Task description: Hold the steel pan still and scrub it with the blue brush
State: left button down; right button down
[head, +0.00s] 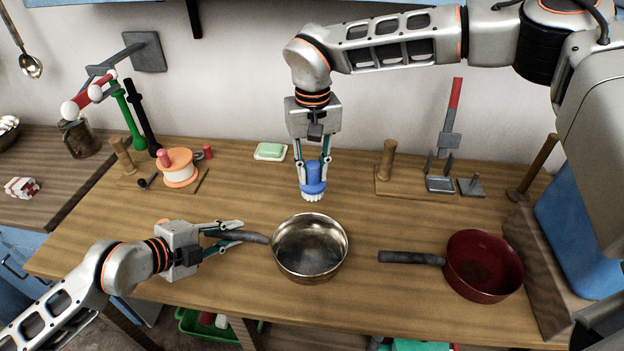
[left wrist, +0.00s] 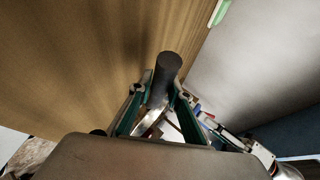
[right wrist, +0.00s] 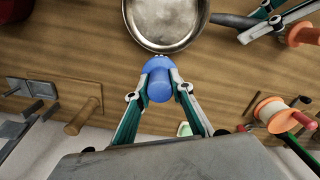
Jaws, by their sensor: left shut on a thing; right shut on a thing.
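The steel pan (head: 310,262) stands on the wooden table with its dark handle (head: 245,236) pointing left. My left gripper (head: 238,230) is shut on that handle; the handle end also shows between the fingers in the left wrist view (left wrist: 165,75). The blue brush (head: 313,182) is upright, white bristles down, behind the pan. My right gripper (head: 312,168) points down and is shut on the brush. In the right wrist view the brush (right wrist: 159,82) sits between the fingertips, just beside the rim of the pan (right wrist: 165,20). Whether the bristles touch the table I cannot tell.
A red pan (head: 484,265) stands to the right, its dark handle towards the steel pan. A green soap on a dish (head: 270,151) lies behind left of the brush. An orange-rimmed spool (head: 177,167) is at left. Wooden-post holders (head: 388,160) stand at the back right.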

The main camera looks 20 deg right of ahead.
pick_arm(q)
jog(key=c, duration=1.8)
grip_release()
